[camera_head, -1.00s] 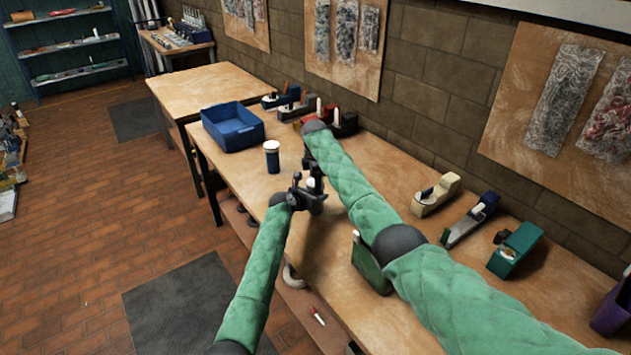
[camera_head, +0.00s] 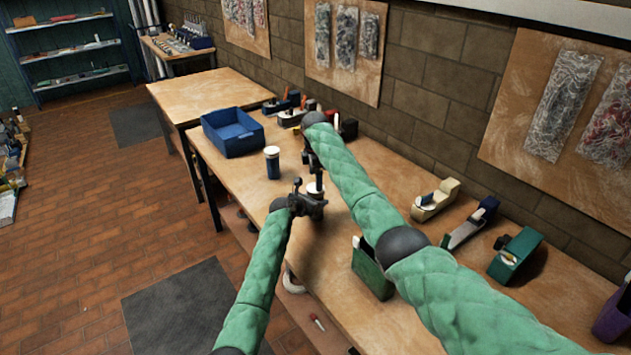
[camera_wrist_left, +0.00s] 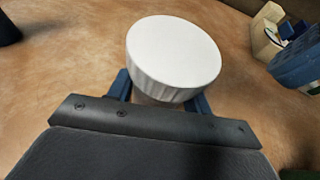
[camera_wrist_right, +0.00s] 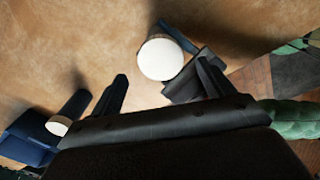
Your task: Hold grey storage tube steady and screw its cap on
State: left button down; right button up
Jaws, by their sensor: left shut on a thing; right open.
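My left gripper (camera_head: 308,203) is shut on the storage tube, which stands upright over the bench's front part. The tube's white ribbed cap (camera_wrist_left: 173,52) sits on top, above the jaws, in the left wrist view; it also shows in the head view (camera_head: 315,188) and the right wrist view (camera_wrist_right: 160,58). Most of the tube's body is hidden by the cap and jaws. I cannot tell how tight the cap is. My right gripper (camera_wrist_right: 163,86) is open and empty, pointing down above the cap, with the cap apart from its fingers.
A second white-capped dark tube (camera_head: 272,165) stands on the wooden bench (camera_head: 400,300) near a blue bin (camera_head: 232,133). Tape dispensers (camera_head: 435,200) and a green box (camera_head: 371,270) stand to the right.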

jog(key=shift+c, duration=0.3)
jog(key=shift+r, duration=0.15)
jog(key=shift+c, duration=1.1)
jog(key=shift+r, duration=1.6)
jog(key=shift+f, duration=0.15)
jog(key=shift+f, duration=3.9)
